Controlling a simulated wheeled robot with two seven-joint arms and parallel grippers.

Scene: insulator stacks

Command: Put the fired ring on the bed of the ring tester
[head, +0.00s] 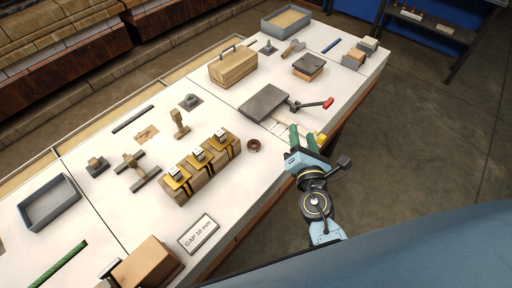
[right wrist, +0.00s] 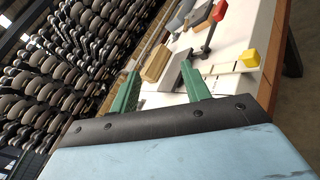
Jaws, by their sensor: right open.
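A small dark red-brown ring (head: 253,145), which looks like the fired ring, lies on the white bench top just right of the yellow-strapped blocks. A flat grey plate (head: 264,103) with a red-handled lever (head: 314,104) at its right looks like the ring tester. The plate also shows in the right wrist view (right wrist: 173,72), with the red handle (right wrist: 219,11) above it. My right gripper (head: 302,132) is open and empty at the bench's near edge, right of the ring and below the lever. Its green fingers show apart in the right wrist view (right wrist: 160,78). My left gripper is not in view.
A yellow block (head: 320,138) sits close beside my right gripper. Yellow-strapped wooden blocks (head: 202,164) stand left of the ring. A sign reading "GAP 10 mm" (head: 198,234) is near the front edge. A wooden box with a handle (head: 232,69) stands behind the plate.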

